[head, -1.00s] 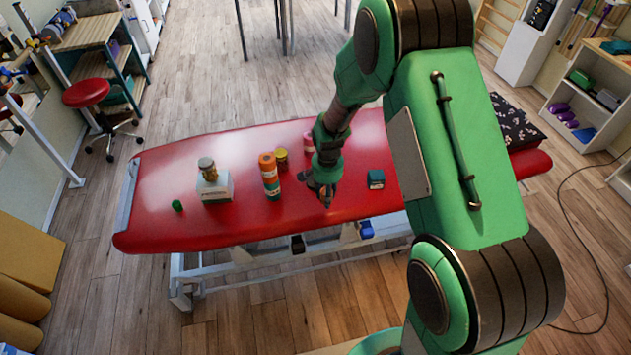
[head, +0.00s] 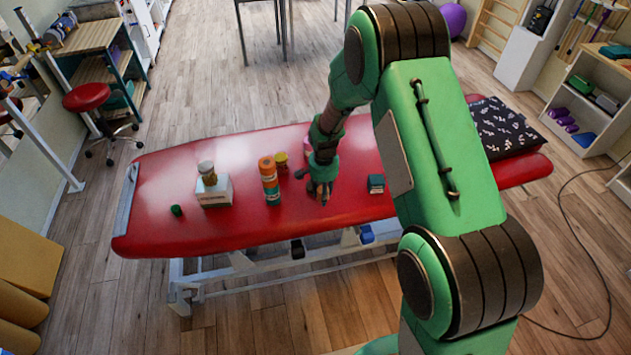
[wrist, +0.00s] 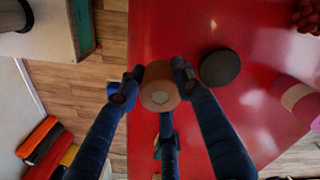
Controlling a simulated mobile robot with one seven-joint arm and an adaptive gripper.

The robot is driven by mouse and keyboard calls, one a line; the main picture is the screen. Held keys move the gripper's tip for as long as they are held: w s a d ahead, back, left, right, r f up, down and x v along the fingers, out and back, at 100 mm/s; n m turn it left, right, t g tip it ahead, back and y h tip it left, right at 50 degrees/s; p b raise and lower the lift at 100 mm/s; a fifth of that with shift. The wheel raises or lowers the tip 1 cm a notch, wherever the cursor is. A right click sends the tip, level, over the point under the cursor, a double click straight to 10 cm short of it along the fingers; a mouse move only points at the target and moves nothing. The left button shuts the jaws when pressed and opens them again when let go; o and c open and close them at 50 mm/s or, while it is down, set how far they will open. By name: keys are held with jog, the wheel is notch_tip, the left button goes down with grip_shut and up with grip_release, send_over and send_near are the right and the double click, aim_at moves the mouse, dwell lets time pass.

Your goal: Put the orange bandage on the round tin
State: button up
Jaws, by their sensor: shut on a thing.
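In the head view, my gripper (head: 322,194) points down over the red table, and the bandage is hardly visible there. A dark flat disc (wrist: 220,67), perhaps the round tin's lid, lies on the table beside the bandage in the wrist view, apart from it. A small yellow-brown round container (head: 281,159) stands left of my gripper in the head view; I cannot tell whether it is the same thing.
The red table (head: 235,225) also holds an orange-and-teal cylinder (head: 269,180), a white box (head: 214,192) with a jar on top, a green piece (head: 176,210), a dark teal box (head: 376,183) and a pink roll (wrist: 295,95). A dark patterned cushion (head: 505,128) lies right.

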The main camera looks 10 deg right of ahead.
jog(key=w, duration=0.3)
jog(key=w+b, duration=0.1)
jog(key=w, duration=0.3)
jog(key=w+f, duration=0.1)
jog(key=w, duration=0.3)
jog(key=shift+w+b, duration=0.25)
jog(key=shift+b, duration=0.15)
jog(key=shift+f, duration=0.15)
jog(key=shift+f+b, duration=0.55)
jog(key=shift+f, duration=1.1)
jog(key=shift+f, duration=0.15)
jog(key=o, duration=1.1)
notch_tip(320, 180, up, 12)
jog(key=p, duration=0.2)
jog(key=shift+r+p, duration=0.2)
jog(key=shift+p, duration=0.2)
